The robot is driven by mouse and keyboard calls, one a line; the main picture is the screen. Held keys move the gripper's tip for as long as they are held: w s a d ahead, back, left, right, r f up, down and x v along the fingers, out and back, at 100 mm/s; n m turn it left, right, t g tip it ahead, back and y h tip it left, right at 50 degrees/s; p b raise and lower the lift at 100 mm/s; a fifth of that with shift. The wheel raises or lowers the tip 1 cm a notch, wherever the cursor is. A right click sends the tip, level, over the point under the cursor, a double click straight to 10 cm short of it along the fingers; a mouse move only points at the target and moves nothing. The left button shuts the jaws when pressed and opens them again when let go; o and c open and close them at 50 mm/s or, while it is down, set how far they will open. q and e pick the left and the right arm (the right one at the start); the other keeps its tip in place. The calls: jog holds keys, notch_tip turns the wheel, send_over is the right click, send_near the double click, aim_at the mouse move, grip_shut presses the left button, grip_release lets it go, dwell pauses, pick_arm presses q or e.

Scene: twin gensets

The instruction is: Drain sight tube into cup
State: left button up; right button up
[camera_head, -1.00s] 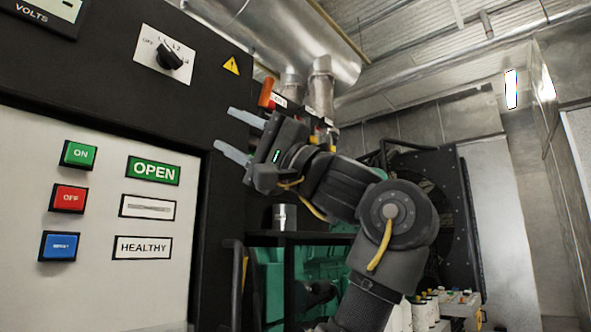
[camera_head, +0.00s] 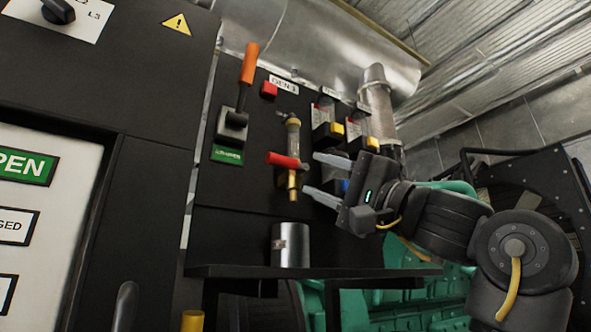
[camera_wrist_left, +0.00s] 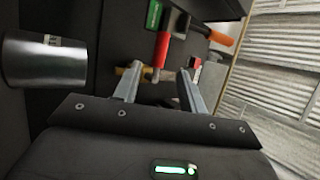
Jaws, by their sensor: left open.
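The sight tube (camera_head: 292,135) is a short upright clear tube with brass ends on the black panel. Below it is a valve with a red handle (camera_head: 284,160) pointing left, and a brass outlet (camera_head: 292,181). The metal cup (camera_head: 291,245) stands upright on a dark shelf, below the outlet; its inside is hidden. It also shows at the left of the left wrist view (camera_wrist_left: 45,60). My left gripper (camera_head: 310,174) is open and empty, just right of the valve. In the left wrist view the red handle (camera_wrist_left: 162,50) appears beyond the fingertips. My right gripper is out of view.
An orange-handled lever (camera_head: 249,64) stands left of the tube, above a green label (camera_head: 227,154). More tubes with yellow and blue handles are on the right, partly behind my gripper. The shelf (camera_head: 240,271) juts out below. A grey cabinet face (camera_head: 50,240) is at left.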

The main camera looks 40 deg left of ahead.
aim_at(289, 164)
pick_arm(q)
jog(key=p+x, duration=0.1)
jog(key=x, duration=0.5)
jog(key=shift+a+r, duration=0.2)
jog(key=shift+a, duration=0.15)
jog(key=p+x, duration=0.1)
jog(key=x, duration=0.2)
jog(key=shift+s+a+r, duration=0.1)
jog(key=shift+s, duration=0.1)
jog(key=shift+a, duration=0.25)
jog(key=shift+a+r, duration=0.1)
jog(key=shift+a, duration=0.1)
jog(key=shift+s+d, duration=0.1)
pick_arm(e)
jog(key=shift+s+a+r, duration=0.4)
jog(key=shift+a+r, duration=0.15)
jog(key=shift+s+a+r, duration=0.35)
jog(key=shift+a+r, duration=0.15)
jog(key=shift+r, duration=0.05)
pick_arm(q)
grip_shut()
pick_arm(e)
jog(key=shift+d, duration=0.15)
